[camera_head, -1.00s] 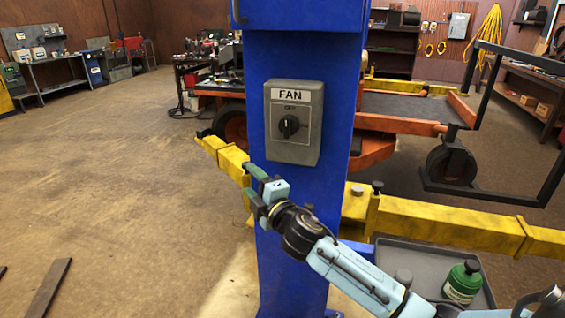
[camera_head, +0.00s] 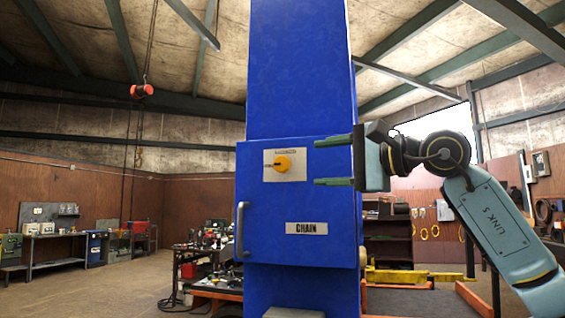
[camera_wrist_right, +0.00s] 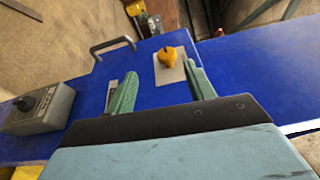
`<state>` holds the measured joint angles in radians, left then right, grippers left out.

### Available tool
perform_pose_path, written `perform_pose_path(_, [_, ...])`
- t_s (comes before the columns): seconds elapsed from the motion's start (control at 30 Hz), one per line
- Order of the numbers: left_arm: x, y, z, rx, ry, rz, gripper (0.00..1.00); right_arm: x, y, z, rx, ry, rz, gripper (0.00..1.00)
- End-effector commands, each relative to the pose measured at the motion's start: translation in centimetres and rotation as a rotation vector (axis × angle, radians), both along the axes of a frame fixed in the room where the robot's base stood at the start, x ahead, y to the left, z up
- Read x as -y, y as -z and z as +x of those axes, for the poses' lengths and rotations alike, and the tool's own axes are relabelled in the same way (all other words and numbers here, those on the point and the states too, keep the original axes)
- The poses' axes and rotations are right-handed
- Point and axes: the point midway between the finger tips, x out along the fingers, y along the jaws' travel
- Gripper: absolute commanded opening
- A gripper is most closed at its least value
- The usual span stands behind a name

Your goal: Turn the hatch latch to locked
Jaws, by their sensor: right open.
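The hatch latch is a yellow knob (camera_head: 283,164) on a pale plate with small lettering I cannot read. Its narrow end appears to point left. It sits on the blue hatch door (camera_head: 270,203), which looks shut and bears a CHAIN label. My right gripper (camera_head: 317,162) is open and empty, to the right of the latch at about its height, fingers pointing left. In the right wrist view, the yellow knob (camera_wrist_right: 171,56) shows beyond the open fingers (camera_wrist_right: 160,76), roughly between their tips and apart from them. My left gripper is not in view.
A metal handle (camera_head: 240,231) stands out from the hatch's left edge. The grey switch box (camera_wrist_right: 38,108) is on the blue post (camera_head: 302,60), left in the right wrist view. Yellow lift arms (camera_head: 412,276) are low behind. Air around the hatch front looks clear.

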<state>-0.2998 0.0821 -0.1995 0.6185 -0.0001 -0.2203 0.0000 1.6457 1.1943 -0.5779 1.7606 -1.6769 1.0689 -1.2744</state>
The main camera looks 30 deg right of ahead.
Motion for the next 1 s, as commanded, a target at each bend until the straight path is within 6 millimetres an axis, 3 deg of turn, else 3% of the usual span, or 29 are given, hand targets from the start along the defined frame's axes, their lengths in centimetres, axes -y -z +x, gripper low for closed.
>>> perform_pose_path(0.1, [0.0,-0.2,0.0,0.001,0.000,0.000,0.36,1.4,-0.8,-0.8,0.012,0.056,-0.047,0.54])
perform_pose_path(0.23, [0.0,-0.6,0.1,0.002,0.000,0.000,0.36,1.3,-1.0,0.2,0.013,0.065,-0.055,0.54])
perform_pose_path(0.7, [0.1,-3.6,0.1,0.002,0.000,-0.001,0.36,-1.7,-1.1,9.0,0.011,0.060,-0.049,0.54])
perform_pose_path(1.0, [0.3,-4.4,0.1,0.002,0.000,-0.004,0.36,-2.5,-0.9,11.6,0.013,0.062,-0.049,0.54])
